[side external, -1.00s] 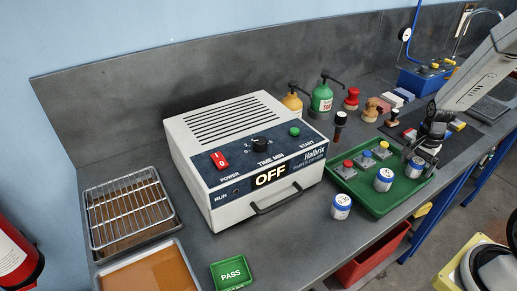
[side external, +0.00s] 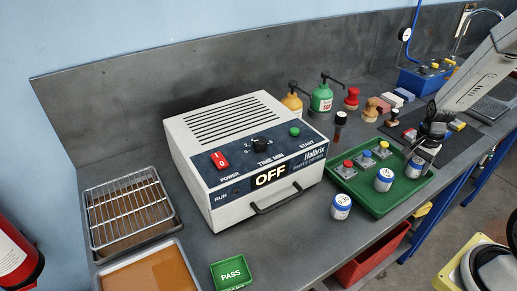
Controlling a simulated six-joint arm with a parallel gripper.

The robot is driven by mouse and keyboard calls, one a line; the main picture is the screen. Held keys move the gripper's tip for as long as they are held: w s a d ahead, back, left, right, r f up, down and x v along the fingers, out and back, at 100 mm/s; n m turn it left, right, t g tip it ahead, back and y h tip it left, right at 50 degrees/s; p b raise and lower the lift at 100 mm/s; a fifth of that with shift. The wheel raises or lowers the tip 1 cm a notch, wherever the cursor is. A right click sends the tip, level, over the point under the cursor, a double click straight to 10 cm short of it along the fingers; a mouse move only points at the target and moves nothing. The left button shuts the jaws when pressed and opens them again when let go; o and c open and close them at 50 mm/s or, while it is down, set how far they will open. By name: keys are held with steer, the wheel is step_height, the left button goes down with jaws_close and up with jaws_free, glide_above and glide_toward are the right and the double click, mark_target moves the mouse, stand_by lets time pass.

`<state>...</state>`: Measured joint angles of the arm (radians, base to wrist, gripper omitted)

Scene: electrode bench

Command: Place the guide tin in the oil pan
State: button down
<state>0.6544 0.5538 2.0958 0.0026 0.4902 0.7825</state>
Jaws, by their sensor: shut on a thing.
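Three small white tins with blue lids show in the side view. One tin (side external: 414,168) is at the right end of the green tray (side external: 372,207), and my gripper (side external: 425,155) is shut on it from above. A second tin (side external: 384,179) stands in the tray, and a third tin (side external: 340,207) stands on the bench left of the tray. Their labels are too small to read, so I cannot tell which is the guide tin. A shallow metal pan of orange-brown liquid (side external: 152,274), seemingly the oil pan, is at the lower left, far from my gripper and cut by the frame edge.
A white box machine (side external: 250,150) reading OFF stands between the tray and the pan. A wire rack over a tray (side external: 128,212) lies behind the pan. A green PASS dish (side external: 231,272) sits right of the pan. Pump bottles (side external: 321,98) and stamps stand behind the tray.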

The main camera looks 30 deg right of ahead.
steer(key=shift+r, duration=0.15)
steer(key=shift+r, duration=0.75)
steer(key=s+a+r, duration=0.6)
steer(key=s+r, duration=0.5)
steer(key=s, duration=0.1)
steer(key=shift+s+a+r, duration=0.15)
steer(key=shift+a, duration=0.25)
stand_by(0.3)
